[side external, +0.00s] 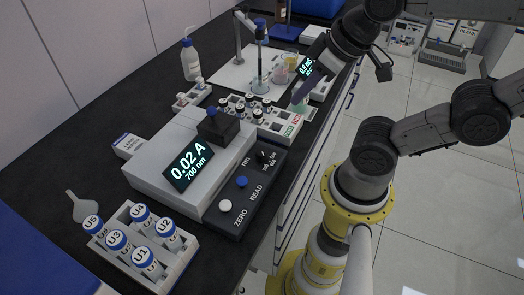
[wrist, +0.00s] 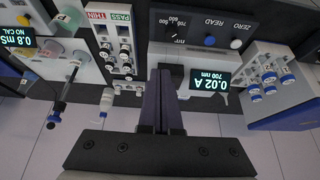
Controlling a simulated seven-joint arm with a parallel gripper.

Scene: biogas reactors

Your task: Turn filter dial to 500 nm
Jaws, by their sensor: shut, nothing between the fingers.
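The filter dial (side external: 264,156) is a small black knob on the dark front panel of a pale spectrophotometer (side external: 150,165), beside printed wavelength numbers and "nm". In the wrist view, the dial's number markings (wrist: 172,22) appear upside down near the top, and the knob is hard to make out. The display (side external: 188,164) reads 0.02 A and 700 nm. My gripper (side external: 299,97) is shut and empty, above the bench behind the dial and apart from it. In the wrist view its fingers (wrist: 160,72) are together, pointing towards the instrument.
A blue READ button (side external: 242,181) and white ZERO button (side external: 225,205) share the panel. A rack (side external: 135,240) of blue-capped vials stands at front left. A vial tray (side external: 275,122) lies under my gripper, with beakers behind.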

